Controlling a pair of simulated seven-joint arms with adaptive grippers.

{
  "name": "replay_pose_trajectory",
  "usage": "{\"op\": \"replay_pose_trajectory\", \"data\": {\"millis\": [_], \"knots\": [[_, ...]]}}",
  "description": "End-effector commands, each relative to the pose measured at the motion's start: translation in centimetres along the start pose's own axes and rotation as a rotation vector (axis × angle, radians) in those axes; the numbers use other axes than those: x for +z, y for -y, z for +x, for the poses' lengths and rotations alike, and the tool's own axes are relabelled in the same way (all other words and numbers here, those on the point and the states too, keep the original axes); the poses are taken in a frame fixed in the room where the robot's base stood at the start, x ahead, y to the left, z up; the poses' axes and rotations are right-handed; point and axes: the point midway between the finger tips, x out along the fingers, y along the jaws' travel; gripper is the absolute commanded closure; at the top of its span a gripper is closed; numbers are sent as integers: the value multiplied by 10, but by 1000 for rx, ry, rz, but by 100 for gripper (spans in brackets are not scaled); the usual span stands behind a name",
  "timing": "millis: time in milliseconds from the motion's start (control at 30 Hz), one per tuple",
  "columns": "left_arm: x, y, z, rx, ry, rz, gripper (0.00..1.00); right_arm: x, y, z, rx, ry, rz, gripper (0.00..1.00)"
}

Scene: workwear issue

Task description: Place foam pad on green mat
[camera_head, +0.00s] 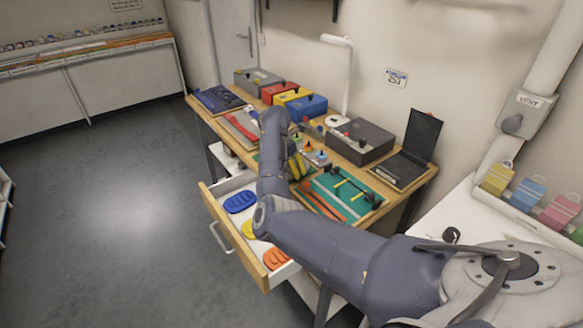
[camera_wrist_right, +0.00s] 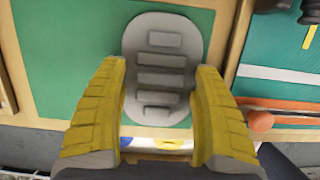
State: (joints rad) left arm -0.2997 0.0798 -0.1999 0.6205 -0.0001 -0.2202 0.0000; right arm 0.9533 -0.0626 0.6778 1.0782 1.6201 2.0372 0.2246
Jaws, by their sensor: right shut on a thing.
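A grey foam pad (camera_wrist_right: 163,60) with rounded ends and raised bars shows in the right wrist view. My right gripper (camera_wrist_right: 160,72) is shut on it, with a yellow finger on each long side. The pad is over the green mat (camera_wrist_right: 70,65), near its front edge; I cannot tell whether it touches the mat. In the head view my right gripper (camera_head: 298,168) is over the middle of the wooden workbench, and my arm hides most of the mat and the pad. My left gripper is not in view.
An open drawer (camera_head: 222,226) below the bench front holds blue, yellow and orange pads. A teal board (camera_head: 345,188) with tools lies right of the gripper, orange-handled pliers (camera_wrist_right: 262,120) on its near side. Coloured boxes (camera_head: 305,105) and a grey case (camera_head: 358,143) stand behind.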

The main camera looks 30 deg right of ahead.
Motion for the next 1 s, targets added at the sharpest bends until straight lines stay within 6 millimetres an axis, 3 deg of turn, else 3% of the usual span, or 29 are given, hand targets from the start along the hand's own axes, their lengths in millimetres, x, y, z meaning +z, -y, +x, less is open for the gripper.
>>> {"op": "replay_pose_trajectory", "data": {"millis": [33,67,267,667,1000], "knots": [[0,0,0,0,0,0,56,-1,0,2,-1,-1,-1,61],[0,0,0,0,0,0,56,-1,0,2,-1,-1,-1,31],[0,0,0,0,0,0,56,-1,0,2,-1,-1,0,9],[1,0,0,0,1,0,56,0,0,-9,1,0,0,9],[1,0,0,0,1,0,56,0,-1,-67,3,-1,0,9]]}}
